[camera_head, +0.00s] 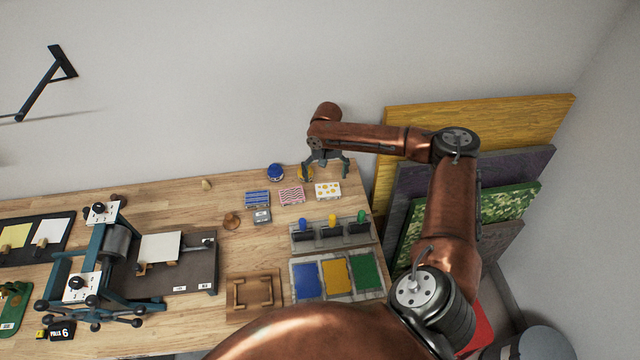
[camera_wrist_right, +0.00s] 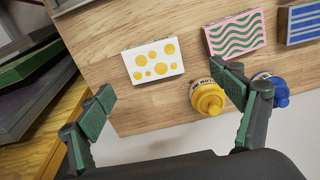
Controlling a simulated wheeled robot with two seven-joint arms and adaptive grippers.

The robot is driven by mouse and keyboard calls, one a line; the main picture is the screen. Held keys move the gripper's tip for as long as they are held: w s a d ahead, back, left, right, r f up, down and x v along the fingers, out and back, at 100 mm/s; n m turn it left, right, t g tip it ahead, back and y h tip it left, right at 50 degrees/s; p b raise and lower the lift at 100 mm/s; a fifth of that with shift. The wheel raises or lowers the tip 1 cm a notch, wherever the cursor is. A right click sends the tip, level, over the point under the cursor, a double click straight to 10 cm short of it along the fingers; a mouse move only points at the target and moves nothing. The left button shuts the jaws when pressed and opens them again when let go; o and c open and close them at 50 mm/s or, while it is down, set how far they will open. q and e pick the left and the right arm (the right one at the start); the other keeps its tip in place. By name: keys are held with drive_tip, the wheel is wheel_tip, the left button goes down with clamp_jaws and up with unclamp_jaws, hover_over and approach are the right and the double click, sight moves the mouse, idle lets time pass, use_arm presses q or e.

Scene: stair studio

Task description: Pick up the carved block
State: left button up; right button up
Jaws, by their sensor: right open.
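Several patterned flat blocks lie at the back right of the wooden table: a blue striped block (camera_head: 257,198), a pink wavy block (camera_head: 291,196) and a white block with yellow dots (camera_head: 328,190). I cannot tell which is the carved block. My right gripper (camera_head: 326,172) is open and empty above the table's back edge, just behind the dotted block. In the right wrist view the dotted block (camera_wrist_right: 153,61) lies ahead of the open fingers (camera_wrist_right: 163,93), apart from them. The pink block (camera_wrist_right: 235,32) is to its right. My left gripper is not in view.
A yellow jar (camera_wrist_right: 208,97) and a blue jar (camera_head: 276,172) stand close to the right gripper. Stamps on a rack (camera_head: 332,233) and an ink tray (camera_head: 337,276) are in front. A press (camera_head: 117,243) stands left. Coloured panels (camera_head: 480,125) lean at the right.

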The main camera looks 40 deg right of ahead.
sight(328, 190)
drive_tip(key=shift+s+f, duration=0.3)
drive_tip(key=shift+f, duration=0.6)
drive_tip(key=shift+d+f, duration=0.2)
drive_tip(key=shift+f, duration=1.2)
drive_tip(key=shift+d+f, duration=0.2)
drive_tip(key=shift+f, duration=1.15)
drive_tip(key=shift+c, duration=0.7)
drive_tip(key=c, duration=1.2)
